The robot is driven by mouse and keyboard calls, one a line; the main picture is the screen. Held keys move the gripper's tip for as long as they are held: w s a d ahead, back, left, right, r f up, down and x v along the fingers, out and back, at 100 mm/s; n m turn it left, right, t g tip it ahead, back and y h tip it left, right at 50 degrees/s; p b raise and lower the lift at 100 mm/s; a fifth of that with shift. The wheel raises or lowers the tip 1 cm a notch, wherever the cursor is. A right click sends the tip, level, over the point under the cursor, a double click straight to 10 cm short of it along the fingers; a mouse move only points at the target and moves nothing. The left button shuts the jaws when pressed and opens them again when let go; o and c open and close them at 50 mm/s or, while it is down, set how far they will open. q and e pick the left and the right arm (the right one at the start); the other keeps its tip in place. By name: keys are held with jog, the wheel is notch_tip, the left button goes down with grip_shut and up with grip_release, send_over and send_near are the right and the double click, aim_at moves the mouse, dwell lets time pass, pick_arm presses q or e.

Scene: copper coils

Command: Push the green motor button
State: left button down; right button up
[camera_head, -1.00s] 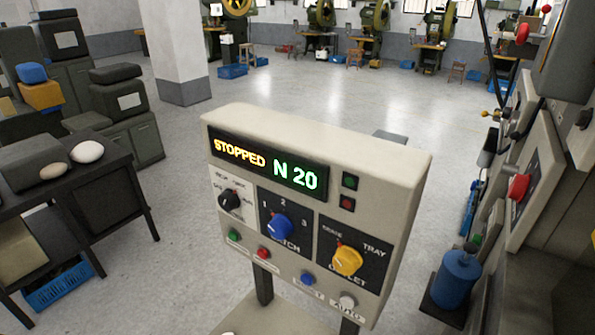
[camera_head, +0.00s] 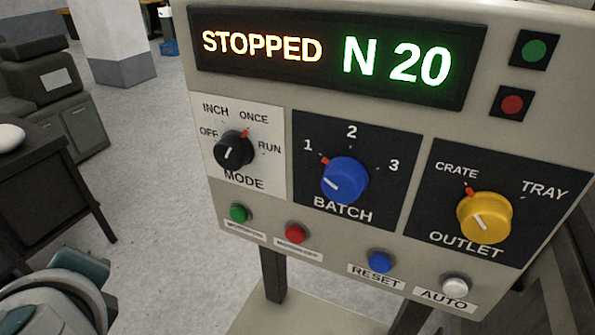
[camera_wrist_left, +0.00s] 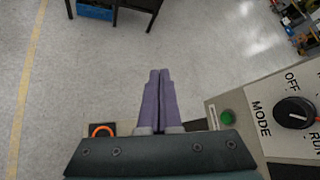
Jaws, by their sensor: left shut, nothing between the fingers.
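The green motor button (camera_head: 239,213) is at the lower left of the beige control panel (camera_head: 330,262), with a small unreadable label beneath it. It also shows in the left wrist view (camera_wrist_left: 227,117), to the right of my left gripper. My left gripper (camera_wrist_left: 160,73) has its two purple fingers together, with nothing between them. The fingertips are over floor, left of the panel and apart from the button. In the head view only part of my left arm shows at the lower left. My right gripper is in neither view.
A red button (camera_head: 295,233) is right of the green one, then blue RESET (camera_head: 380,262) and white AUTO (camera_head: 456,287). The black MODE knob (camera_head: 234,151) is just above. The display (camera_head: 330,58) reads STOPPED, N 20. Open floor lies left of the panel.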

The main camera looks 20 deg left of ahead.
aim_at(239, 214)
pick_arm(q)
jog(key=w+d+f+m+t+y+b, duration=0.1)
jog(key=w+d+f+m+t+b, duration=0.2)
jog(key=m+b, duration=0.6)
jog(key=w+d+f+m+t+y+b, duration=0.1)
jog(key=w+d+f+m+t+b, duration=0.2)
jog(key=m, duration=1)
jog(key=w+f+t+b, duration=0.3)
jog(key=f+t+b, duration=0.1)
jog(key=f+b, duration=0.1)
jog(key=shift+w+f+m+y+b, duration=0.2)
jog(key=shift+f+m+y+b, duration=0.15)
jog(key=shift+b, duration=0.25)
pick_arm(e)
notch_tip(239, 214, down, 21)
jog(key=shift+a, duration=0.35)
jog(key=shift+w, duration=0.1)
pick_arm(q)
jog(key=w+b, duration=0.4)
jog(key=w, duration=0.4)
jog(key=shift+w+d, duration=0.35)
jog(key=shift+w, duration=0.05)
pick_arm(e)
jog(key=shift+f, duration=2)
pick_arm(q)
jog(key=shift+w, duration=0.1)
jog(key=shift+w, duration=0.3)
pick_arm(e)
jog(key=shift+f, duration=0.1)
